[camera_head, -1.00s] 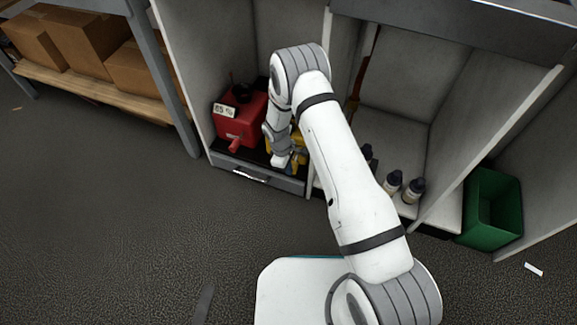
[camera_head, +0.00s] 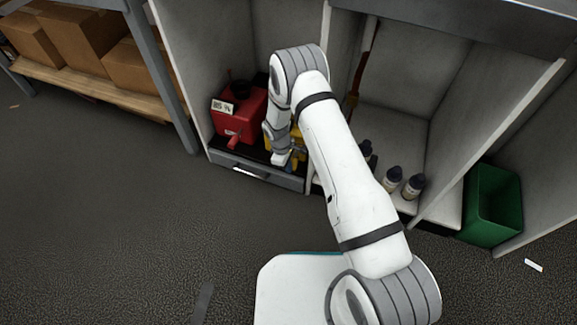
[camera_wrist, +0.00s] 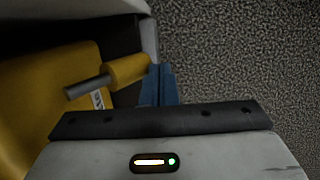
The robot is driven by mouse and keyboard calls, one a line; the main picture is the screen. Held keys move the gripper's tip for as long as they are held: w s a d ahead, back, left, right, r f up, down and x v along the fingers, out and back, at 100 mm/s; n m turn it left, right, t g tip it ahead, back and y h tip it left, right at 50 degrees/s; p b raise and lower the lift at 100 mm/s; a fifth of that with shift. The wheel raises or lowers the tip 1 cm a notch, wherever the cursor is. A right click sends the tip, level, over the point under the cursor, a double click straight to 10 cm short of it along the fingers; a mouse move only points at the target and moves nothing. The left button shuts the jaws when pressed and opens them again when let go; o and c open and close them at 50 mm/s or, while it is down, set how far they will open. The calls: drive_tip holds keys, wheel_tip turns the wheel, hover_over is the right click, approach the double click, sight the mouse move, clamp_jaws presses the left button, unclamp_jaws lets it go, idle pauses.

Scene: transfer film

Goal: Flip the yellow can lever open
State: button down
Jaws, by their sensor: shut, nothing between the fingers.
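The yellow can (camera_head: 299,152) stands on the dark-topped low shelf, mostly hidden behind my arm in the head view. In the wrist view its yellow body (camera_wrist: 45,95) fills the left side. A yellow cylindrical part with a grey pin (camera_wrist: 126,69) sticks out from it, probably the lever or tap; I cannot tell its setting for sure. My gripper (camera_wrist: 160,84) has blue fingers, shut together and empty, close to the right end of that yellow part. Whether they touch it is unclear. In the head view my gripper (camera_head: 281,159) is at the front of the can.
A red can (camera_head: 240,115) with a red tap stands just left of the yellow one. Several dark-capped bottles (camera_head: 392,180) and a green bin (camera_head: 490,205) are to the right. Cardboard boxes (camera_head: 85,45) lie on a rack at the left.

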drive_tip(key=shift+r, duration=0.1)
drive_tip(key=s+a+r+p, duration=0.5)
drive_tip(key=s+a+r, duration=0.1)
drive_tip(key=s+r, duration=0.2)
drive_tip(key=shift+s+a, duration=0.2)
drive_tip(key=shift+s, duration=0.6)
